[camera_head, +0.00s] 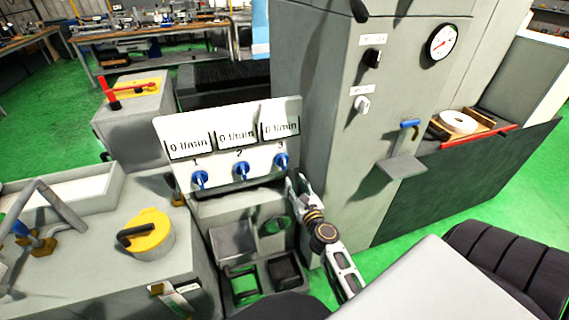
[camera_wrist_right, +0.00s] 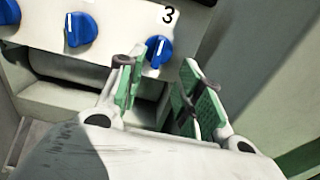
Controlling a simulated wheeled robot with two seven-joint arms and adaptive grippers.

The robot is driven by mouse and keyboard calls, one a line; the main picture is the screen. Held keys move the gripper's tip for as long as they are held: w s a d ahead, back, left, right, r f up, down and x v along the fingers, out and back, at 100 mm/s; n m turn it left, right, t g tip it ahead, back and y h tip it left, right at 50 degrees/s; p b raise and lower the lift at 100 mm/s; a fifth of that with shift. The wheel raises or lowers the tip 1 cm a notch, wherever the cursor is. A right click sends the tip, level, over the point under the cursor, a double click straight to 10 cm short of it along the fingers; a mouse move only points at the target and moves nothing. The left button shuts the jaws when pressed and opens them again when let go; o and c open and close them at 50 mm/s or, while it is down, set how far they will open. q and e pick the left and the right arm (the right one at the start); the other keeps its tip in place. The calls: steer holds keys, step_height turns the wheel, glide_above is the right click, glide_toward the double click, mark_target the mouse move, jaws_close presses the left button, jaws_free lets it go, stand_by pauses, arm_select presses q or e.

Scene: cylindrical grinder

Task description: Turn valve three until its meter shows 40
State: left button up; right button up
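Valve three (camera_head: 281,160) is a blue knob under the number 3 at the right end of a white panel. Its meter (camera_head: 280,131) above reads 0 l/min. Valve three also shows in the right wrist view (camera_wrist_right: 158,50), just beyond the fingertips. My right gripper (camera_head: 297,185) is just below and right of valve three in the head view. In the right wrist view the gripper (camera_wrist_right: 163,75) is open, its green pads apart with nothing between them. The knob seems not to be touched. My left gripper is not in view.
Valve one (camera_head: 200,179) and valve two (camera_head: 241,170) sit left of valve three; their meters also read 0 l/min. A tall grey cabinet (camera_head: 318,100) rises close to the right.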

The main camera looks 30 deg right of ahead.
mark_target(285, 163)
steer(key=p+x, duration=0.1)
steer(key=x, duration=0.6)
steer(key=shift+r, duration=0.1)
steer(key=shift+x, duration=2.85)
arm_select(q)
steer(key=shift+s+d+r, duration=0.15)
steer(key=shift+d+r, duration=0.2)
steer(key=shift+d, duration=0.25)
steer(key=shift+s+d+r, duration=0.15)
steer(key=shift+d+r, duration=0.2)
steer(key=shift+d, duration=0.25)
arm_select(e)
steer(key=shift+d, duration=0.1)
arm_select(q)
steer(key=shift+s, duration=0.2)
arm_select(e)
jaws_close()
